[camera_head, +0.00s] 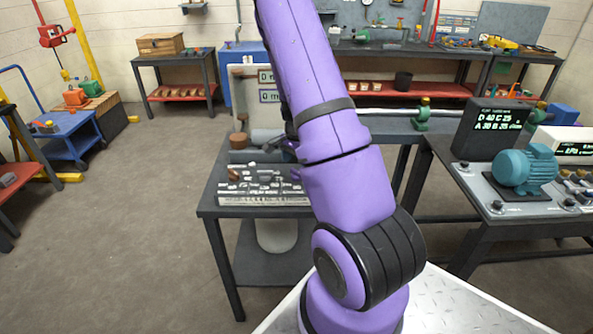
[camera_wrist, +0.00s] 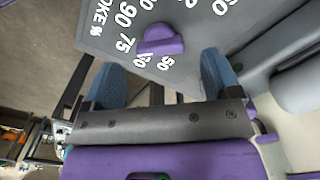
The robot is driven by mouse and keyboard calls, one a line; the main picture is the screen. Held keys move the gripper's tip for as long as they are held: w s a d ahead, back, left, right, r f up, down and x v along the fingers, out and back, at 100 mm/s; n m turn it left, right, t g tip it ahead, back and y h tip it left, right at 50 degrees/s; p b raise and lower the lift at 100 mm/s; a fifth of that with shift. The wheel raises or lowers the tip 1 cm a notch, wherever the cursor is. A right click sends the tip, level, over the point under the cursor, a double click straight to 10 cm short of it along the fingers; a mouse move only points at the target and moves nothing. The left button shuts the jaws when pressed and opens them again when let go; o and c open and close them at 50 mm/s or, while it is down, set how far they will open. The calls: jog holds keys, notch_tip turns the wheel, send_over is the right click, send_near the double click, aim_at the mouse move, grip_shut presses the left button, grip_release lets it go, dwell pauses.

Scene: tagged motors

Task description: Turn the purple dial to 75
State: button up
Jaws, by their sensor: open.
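The purple dial (camera_wrist: 160,40) shows in the wrist view on a grey panel (camera_wrist: 240,32) printed with white numbers. The marks 90, 75, 60 and 50 lie around its left and lower sides. I cannot tell for certain which mark the dial points at. My gripper (camera_wrist: 160,66) is open, with its two blue-padded fingers apart below the dial in the picture. Nothing is held between them, and I cannot tell whether either finger touches the dial.
A teal motor (camera_head: 526,170) and a black display (camera_head: 490,130) stand on the right-hand table. Grey rounded bodies (camera_wrist: 295,80) lie close to the right finger in the wrist view. A pipe with a green fitting (camera_head: 422,114) crosses behind my arm. The floor at left is open.

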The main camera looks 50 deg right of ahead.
notch_tip(320, 180, up, 6)
jog(key=shift+r, duration=0.15)
dwell(0.4)
jog(key=s+a+r+n+t+y, duration=0.1)
jog(key=s+a+r+n+t, duration=0.15)
jog(key=a+r+n, duration=1.1)
jog(key=s+a+r+n+t+h, duration=0.1)
jog(key=s+a+r+n, duration=0.4)
jog(key=s+a+r, duration=1)
jog(key=shift+s+a+r+t, duration=0.25)
jog(key=shift+s+a+t, duration=0.35)
jog(key=shift+a+t, duration=0.45)
